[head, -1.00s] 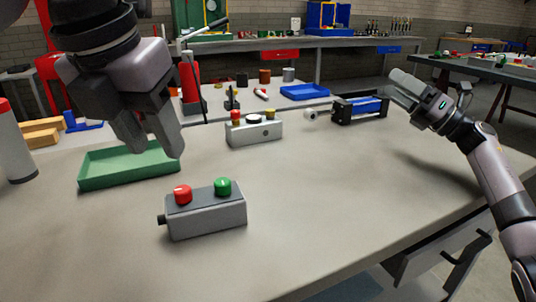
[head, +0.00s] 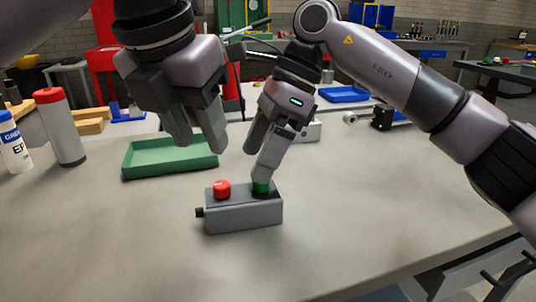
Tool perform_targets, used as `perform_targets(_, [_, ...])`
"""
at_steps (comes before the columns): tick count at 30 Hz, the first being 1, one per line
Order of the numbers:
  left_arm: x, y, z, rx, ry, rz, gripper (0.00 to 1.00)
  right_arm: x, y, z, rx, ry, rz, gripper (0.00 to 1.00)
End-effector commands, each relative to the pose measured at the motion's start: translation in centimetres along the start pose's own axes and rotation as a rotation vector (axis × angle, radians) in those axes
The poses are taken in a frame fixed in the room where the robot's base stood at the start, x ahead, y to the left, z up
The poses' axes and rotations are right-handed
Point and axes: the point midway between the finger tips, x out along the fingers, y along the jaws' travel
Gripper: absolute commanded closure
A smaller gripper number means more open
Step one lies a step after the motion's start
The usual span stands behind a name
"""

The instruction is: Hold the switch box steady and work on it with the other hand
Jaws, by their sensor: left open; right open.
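The switch box (head: 243,217) is a grey box on the table, with a red button (head: 222,189) on its left and a green button (head: 261,188) on its right. A dark knob sticks out of its left end. My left gripper (head: 200,149) is open and empty, above the box and a little left, apart from it. My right gripper (head: 257,168) is open over the right part of the box. One of its fingertips is at the green button and partly hides it; I cannot tell whether it presses it.
A green tray (head: 170,169) lies behind the box to the left. A grey red-capped cylinder (head: 62,135) and a white bottle (head: 14,140) stand at the far left. A second grey box (head: 308,131) is partly hidden behind my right gripper. The front and right of the table are clear.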

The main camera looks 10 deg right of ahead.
Motion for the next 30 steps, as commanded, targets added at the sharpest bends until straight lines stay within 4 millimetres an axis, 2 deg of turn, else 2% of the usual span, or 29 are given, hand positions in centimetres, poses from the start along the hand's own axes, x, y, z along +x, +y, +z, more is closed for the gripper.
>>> perform_targets(3, [0.0,0.0,0.0,0.0,0.0,0.0,0.57,0.4,0.8,-0.1,-0.033,0.21,-0.03,0.08])
perform_targets(10, [0.0,0.0,0.0,0.0,0.0,0.0,0.57,0.2,1.4,-0.9,-0.046,0.436,-0.072,0.08])
perform_targets(14, [0.0,0.0,0.0,0.0,0.0,0.0,0.57,0.6,1.5,-1.3,-0.045,0.469,-0.078,0.08])
perform_targets(24, [0.0,0.0,0.0,0.0,0.0,0.0,0.57,4.9,1.1,-3.5,-0.045,0.466,-0.076,0.08])
perform_targets(30, [0.0,0.0,0.0,0.0,0.0,0.0,0.57,6.3,1.0,-4.1,-0.046,0.464,-0.077,0.08])
